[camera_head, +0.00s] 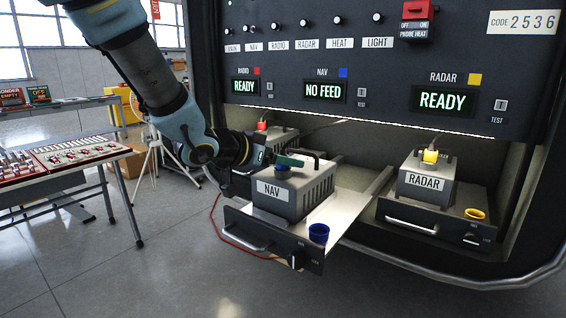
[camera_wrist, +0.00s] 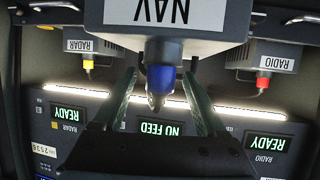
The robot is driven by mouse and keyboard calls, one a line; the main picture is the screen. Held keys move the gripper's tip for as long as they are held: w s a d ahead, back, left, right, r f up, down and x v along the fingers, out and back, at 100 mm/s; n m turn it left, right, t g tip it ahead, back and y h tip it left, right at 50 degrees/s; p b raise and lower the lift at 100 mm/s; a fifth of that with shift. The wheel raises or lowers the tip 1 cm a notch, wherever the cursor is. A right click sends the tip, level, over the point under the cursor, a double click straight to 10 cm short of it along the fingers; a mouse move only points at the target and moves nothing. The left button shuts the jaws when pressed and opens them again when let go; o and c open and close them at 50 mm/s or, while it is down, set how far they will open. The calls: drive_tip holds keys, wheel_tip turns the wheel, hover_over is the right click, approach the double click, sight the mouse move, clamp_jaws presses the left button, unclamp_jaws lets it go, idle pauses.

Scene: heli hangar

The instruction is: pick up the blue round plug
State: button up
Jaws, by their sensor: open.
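The blue round plug (camera_wrist: 162,78) sits at the top of the grey NAV box (camera_wrist: 190,18), with a grey tip pointing away from the box. In the wrist view, which is upside down, it lies between the two green fingers of my gripper (camera_wrist: 163,103), with visible space beside it. The gripper is open. A blue round cup (camera_head: 319,233) stands at the front of the pulled-out NAV tray (camera_head: 280,240).
The RADAR box (camera_head: 425,185) with a yellow plug (camera_head: 430,156) stands right on its own tray. The RADIO box (camera_wrist: 264,55) has a red plug (camera_wrist: 263,82). The control panel (camera_head: 390,65) overhangs behind, its NAV screen (camera_head: 324,91) reading NO FEED. Open floor lies in front.

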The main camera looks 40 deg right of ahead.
drive_tip(key=shift+c, duration=0.4)
clamp_jaws()
